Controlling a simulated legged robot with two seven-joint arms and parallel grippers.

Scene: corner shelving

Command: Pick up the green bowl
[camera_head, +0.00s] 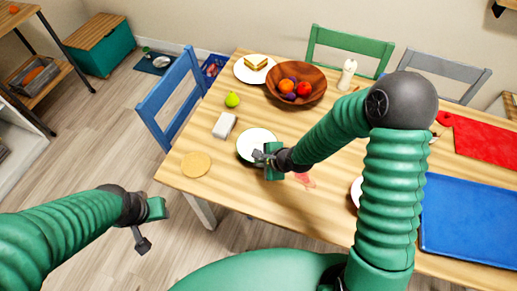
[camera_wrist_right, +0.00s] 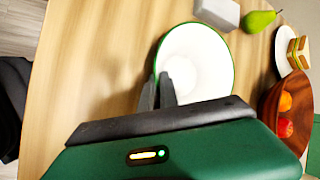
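The green bowl (camera_head: 252,137) stands near the table's front edge, white inside with a thin green rim. It also shows in the right wrist view (camera_wrist_right: 200,68), where its left rim runs between my two fingers. My right gripper (camera_head: 258,156) is at the bowl's near right rim in the head view. Its fingers (camera_wrist_right: 158,92) are close together, one inside the rim and one outside, and look shut on it. I cannot tell whether the bowl is off the table. My left gripper (camera_head: 141,243) hangs empty over the floor; its finger gap is unclear.
A white block (camera_head: 224,125), a green pear (camera_head: 232,99) and a round tan coaster (camera_head: 196,164) lie near the bowl. A wooden fruit bowl (camera_head: 314,82) and a sandwich plate (camera_head: 242,72) stand farther back. A blue tray (camera_head: 465,225) and a red mat (camera_head: 485,140) lie right.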

